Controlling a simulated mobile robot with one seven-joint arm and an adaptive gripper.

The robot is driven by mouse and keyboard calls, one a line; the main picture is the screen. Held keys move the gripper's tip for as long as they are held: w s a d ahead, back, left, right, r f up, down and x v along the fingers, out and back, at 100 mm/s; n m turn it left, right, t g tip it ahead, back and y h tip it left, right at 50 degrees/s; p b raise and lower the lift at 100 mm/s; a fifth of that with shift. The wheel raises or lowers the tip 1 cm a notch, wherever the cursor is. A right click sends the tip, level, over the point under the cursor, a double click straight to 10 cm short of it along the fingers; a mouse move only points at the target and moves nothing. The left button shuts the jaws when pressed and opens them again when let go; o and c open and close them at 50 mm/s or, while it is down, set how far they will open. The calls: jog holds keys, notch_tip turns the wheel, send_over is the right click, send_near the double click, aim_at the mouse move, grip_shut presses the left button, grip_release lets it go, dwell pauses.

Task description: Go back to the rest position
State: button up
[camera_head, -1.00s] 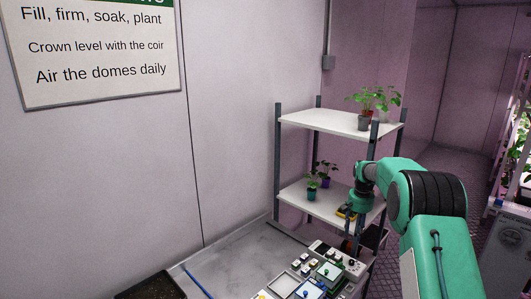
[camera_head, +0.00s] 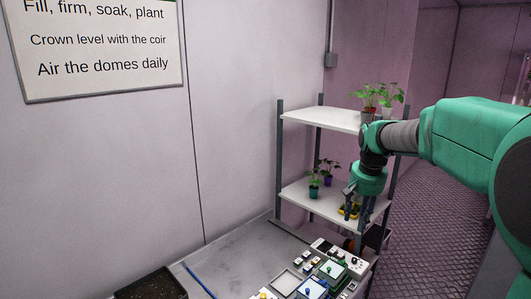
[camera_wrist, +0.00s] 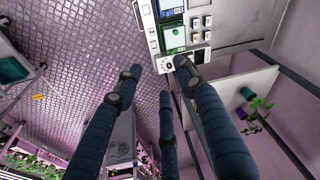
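My gripper (camera_head: 356,207) hangs below my green and grey arm, in front of the lower shelf of the rack in the head view. In the wrist view my gripper (camera_wrist: 158,78) shows dark, jointed fingers spread well apart, with nothing between them. The lower shelf (camera_head: 290,192) holds two small potted plants, one in a teal pot (camera_head: 314,191) and one in a purple pot (camera_head: 328,179).
The upper shelf (camera_head: 320,117) bears potted plants (camera_head: 369,105). Below, the grey bench (camera_head: 240,252) carries a control panel with buttons (camera_head: 340,258) and a dark soil tray (camera_head: 150,284). Patterned floor (camera_head: 430,210) is open at the right.

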jog(key=s+a+r+n+t+b, duration=0.1)
jog(key=s+a+r, duration=0.15)
jog(key=s, duration=0.85)
jog(key=s+a+r+t+b, duration=0.1)
jog(key=s+a, duration=0.2)
jog(key=s, duration=0.8)
jog(key=s+a+f+b, duration=0.1)
jog(key=s+f, duration=0.2)
jog(key=s, duration=0.6)
jog(key=s+a+f+n+t+b, duration=0.1)
jog(key=s+f, duration=0.3)
jog(key=s, duration=0.5)
jog(key=shift+s+a+f+n, duration=0.15)
jog(key=shift+a+n, duration=0.15)
jog(key=shift+a, duration=0.25)
